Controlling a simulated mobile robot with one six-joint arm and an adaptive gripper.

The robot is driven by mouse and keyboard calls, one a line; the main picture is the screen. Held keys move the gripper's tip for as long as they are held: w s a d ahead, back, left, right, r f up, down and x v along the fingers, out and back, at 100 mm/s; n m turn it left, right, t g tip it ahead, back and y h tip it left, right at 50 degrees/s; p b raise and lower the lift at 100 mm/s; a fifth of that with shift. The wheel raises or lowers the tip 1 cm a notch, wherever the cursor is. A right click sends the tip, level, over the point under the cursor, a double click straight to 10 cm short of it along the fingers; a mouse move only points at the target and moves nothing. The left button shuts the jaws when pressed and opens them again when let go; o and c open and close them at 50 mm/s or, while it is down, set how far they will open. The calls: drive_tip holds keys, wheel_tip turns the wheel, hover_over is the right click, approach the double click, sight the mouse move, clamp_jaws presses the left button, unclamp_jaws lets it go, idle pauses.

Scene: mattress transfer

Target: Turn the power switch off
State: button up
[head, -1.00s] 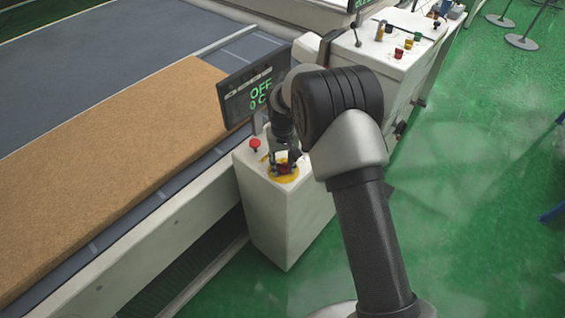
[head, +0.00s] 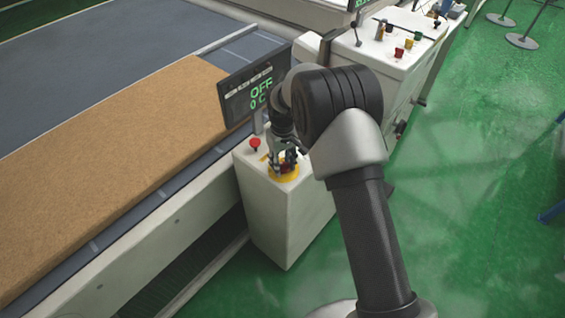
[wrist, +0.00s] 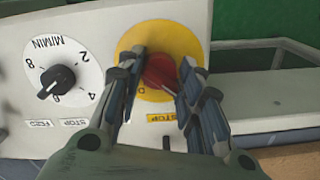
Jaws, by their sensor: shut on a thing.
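The power switch is a red knob on a round yellow plate. In the wrist view the red knob (wrist: 160,72) sits between my gripper's two fingers, and the yellow plate (wrist: 185,38) shows around it. My gripper (wrist: 162,85) is shut on the red knob. In the head view my gripper (head: 285,160) points down at the yellow plate (head: 284,178) on top of the white control box (head: 275,215); the knob is mostly hidden there.
A red push button (head: 255,145) stands left of the gripper. A black speed dial (wrist: 57,82) and labels lie beside the switch. A brown mattress slab (head: 110,140) lies on the conveyor at left. Another control cabinet (head: 385,60) stands behind.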

sight(284, 163)
drive_tip(key=shift+s+d+f, duration=0.1)
drive_tip(key=shift+d, duration=0.1)
drive_tip(key=o, duration=1)
drive_tip(key=shift+a, duration=0.1)
drive_tip(key=shift+r, duration=0.35)
wheel_tip(284, 163, up, 12)
drive_tip(key=shift+f, duration=0.25)
